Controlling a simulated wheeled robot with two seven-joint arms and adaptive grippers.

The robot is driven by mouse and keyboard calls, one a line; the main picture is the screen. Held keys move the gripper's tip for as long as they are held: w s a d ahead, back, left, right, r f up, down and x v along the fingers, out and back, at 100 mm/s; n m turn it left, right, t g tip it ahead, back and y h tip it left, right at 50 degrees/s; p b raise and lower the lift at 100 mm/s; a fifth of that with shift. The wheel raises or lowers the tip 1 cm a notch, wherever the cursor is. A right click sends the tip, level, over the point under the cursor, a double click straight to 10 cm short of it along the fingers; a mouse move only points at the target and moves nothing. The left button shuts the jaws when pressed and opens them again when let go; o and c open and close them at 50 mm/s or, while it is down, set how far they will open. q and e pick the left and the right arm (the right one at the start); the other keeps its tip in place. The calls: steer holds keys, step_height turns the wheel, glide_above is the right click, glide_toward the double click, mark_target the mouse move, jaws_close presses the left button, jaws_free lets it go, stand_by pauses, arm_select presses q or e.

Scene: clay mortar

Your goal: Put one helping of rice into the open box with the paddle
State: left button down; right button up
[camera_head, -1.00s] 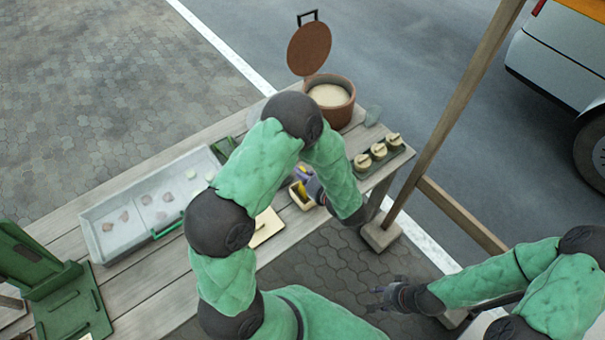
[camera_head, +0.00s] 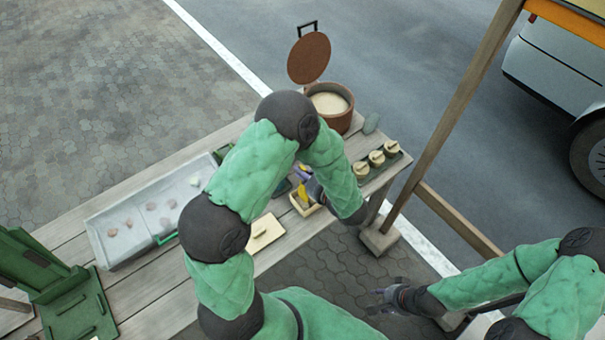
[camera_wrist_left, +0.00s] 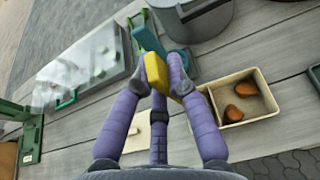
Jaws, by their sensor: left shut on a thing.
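My left gripper (camera_wrist_left: 165,75) is shut on the paddle, whose yellow part (camera_wrist_left: 157,73) sits between the purple fingertips; a teal part (camera_wrist_left: 147,40) shows just beyond. In the head view the yellow part (camera_head: 302,189) shows at the cream open box (camera_head: 310,211); whether they touch is unclear. In the wrist view the open box (camera_wrist_left: 242,122) has two compartments, with brown pieces in one. The rice (camera_head: 328,103) is in a brown pot (camera_head: 343,122) with its lid (camera_head: 309,58) raised. My right gripper (camera_head: 374,300) is open and empty, away from the table.
A grey tray (camera_head: 112,256) with several small pieces lies left of my left arm. Several small lidded pots (camera_head: 376,158) stand at the right table end. A cream board (camera_head: 258,233) lies near the front edge. A grey round vessel (camera_wrist_left: 205,22) is beyond the left fingers. A wooden post (camera_head: 440,125) rises at right.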

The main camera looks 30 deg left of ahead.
arm_select(q)
steer(key=shift+r+p, duration=1.5)
steer(key=shift+r, duration=1)
steer(key=shift+f, duration=0.1)
